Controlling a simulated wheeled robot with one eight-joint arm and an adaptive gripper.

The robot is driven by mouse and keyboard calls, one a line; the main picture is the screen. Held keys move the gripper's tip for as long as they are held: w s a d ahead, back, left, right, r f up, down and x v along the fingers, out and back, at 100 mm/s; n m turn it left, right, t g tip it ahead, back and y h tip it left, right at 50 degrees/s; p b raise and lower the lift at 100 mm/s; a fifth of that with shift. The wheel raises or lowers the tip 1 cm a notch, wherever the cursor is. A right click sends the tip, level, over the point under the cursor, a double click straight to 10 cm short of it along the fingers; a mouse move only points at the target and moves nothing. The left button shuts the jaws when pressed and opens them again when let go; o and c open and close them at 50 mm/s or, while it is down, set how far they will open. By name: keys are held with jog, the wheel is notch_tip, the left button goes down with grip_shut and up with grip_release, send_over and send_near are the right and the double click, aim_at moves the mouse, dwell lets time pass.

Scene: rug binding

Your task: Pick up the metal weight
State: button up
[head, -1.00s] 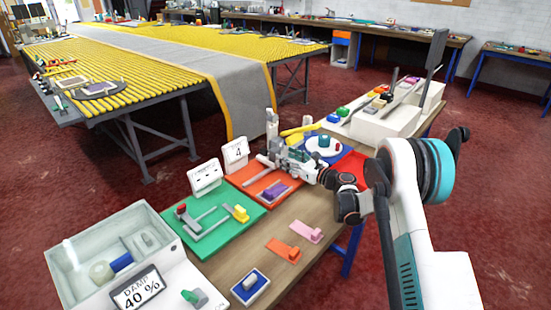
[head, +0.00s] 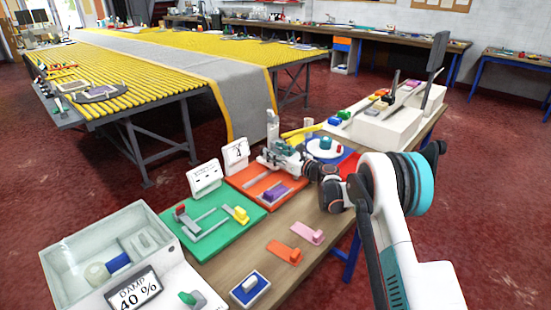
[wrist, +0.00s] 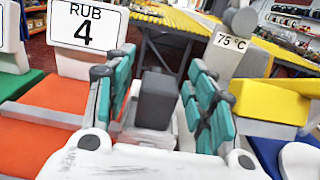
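A dark grey upright block (wrist: 157,98), which looks like the metal weight, shows in the wrist view between my gripper's fingers. It seems to stand on or in front of a pale, see-through base. My gripper (wrist: 160,95) is open, with teal-padded fingers on either side of the block; I cannot tell whether they touch it. In the head view my gripper (head: 277,156) is over the back of the bench, by the orange board, and hides the block there.
The "RUB 4" sign (wrist: 88,28) stands left of my fingers, and a "75 °C" label (wrist: 232,42) is behind to the right. A yellow block (wrist: 270,100) is at the right. The orange board (head: 255,182) and green board (head: 205,222) lie along the bench.

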grip_shut()
